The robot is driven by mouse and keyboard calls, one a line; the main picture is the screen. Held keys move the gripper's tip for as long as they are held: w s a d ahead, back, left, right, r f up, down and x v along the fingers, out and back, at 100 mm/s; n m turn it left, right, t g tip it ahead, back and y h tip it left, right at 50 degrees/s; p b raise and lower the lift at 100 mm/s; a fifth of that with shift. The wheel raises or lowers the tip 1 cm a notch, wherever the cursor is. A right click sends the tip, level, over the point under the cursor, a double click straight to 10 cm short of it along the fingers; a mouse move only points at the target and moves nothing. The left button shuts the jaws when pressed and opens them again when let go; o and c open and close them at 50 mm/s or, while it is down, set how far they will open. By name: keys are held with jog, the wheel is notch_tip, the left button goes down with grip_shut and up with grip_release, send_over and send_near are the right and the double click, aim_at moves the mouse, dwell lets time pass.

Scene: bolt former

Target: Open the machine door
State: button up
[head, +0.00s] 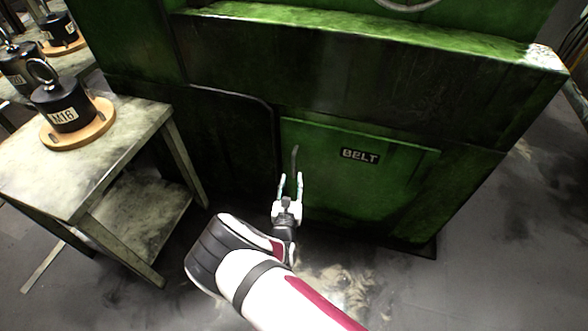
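The machine door (375,195) is a green panel low on the front of the green machine, with a "BELT" label on it. It looks shut, flush with the frame around it. A thin, dark, curved handle (295,157) stands near its left edge. My gripper (290,177) is in front of the door's left part, pointing at it. Its two fingers are apart, with the handle in line with the gap and just beyond the tips. I cannot tell whether the handle's lower end lies between the fingers. Nothing shows held.
A worn table (120,150) with a lower shelf stands left of the machine. The machine's ledge (370,40) juts out above the door. The floor (480,270) at the right is clear.

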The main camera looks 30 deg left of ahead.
aim_at(293, 168)
jog(key=b+x, duration=0.2)
jog(key=x, duration=0.4)
jog(key=shift+w+a, duration=0.2)
jog(key=shift+w, duration=0.2)
grip_shut()
